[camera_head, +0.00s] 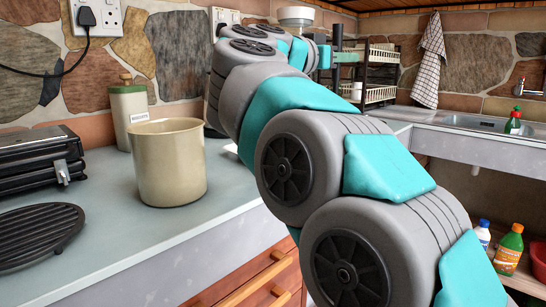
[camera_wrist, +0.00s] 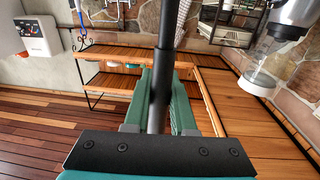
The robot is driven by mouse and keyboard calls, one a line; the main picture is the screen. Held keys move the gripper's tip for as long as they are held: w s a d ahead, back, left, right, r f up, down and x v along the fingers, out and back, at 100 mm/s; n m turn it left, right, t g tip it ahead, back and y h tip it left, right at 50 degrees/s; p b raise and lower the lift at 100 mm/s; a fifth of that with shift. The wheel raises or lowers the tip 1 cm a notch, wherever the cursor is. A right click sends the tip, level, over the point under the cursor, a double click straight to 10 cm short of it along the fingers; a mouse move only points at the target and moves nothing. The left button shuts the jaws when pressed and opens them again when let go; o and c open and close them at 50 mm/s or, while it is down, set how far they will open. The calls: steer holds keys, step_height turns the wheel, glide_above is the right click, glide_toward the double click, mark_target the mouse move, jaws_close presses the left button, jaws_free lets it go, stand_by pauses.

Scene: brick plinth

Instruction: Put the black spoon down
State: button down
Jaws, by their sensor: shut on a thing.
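The black spoon (camera_wrist: 164,70) shows in the wrist view as a dark, straight shaft. It runs up from between the two green fingers of my gripper (camera_wrist: 161,95) and past the top edge of the picture. The fingers are shut on it. Its bowl cannot be made out. In the head view my arm reaches up and away over the counter (camera_head: 112,222), and its far end is small and partly hidden, so the grip is not clear there.
A beige pot (camera_head: 166,170) stands on the counter, with a lidded canister (camera_head: 128,108) behind it. A black grill plate (camera_head: 38,232) and a black appliance (camera_head: 40,160) are at left. Bare counter lies around the pot. The wrist view shows wooden shelves (camera_wrist: 125,52) beyond the fingers.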

steer(key=s+a+r+n+t+y, duration=0.2)
steer(key=s+a+r+y, duration=0.1)
steer(key=s+a, duration=0.65)
steer(key=w+a+f+p, duration=0.1)
steer(key=w+a, duration=0.1)
steer(key=w, duration=0.6)
steer(key=w+a+f+p, duration=0.1)
steer(key=w+a, duration=0.2)
steer(key=w, duration=0.5)
steer(key=shift+w+a, duration=0.15)
steer(key=shift+w, duration=0.1)
steer(key=shift+f+b, duration=0.85)
steer(key=shift+f, duration=1.05)
steer(key=c, duration=0.8)
jaws_free()
steer(key=shift+o, duration=0.2)
steer(key=v, duration=0.7)
steer(key=shift+s+r, duration=0.25)
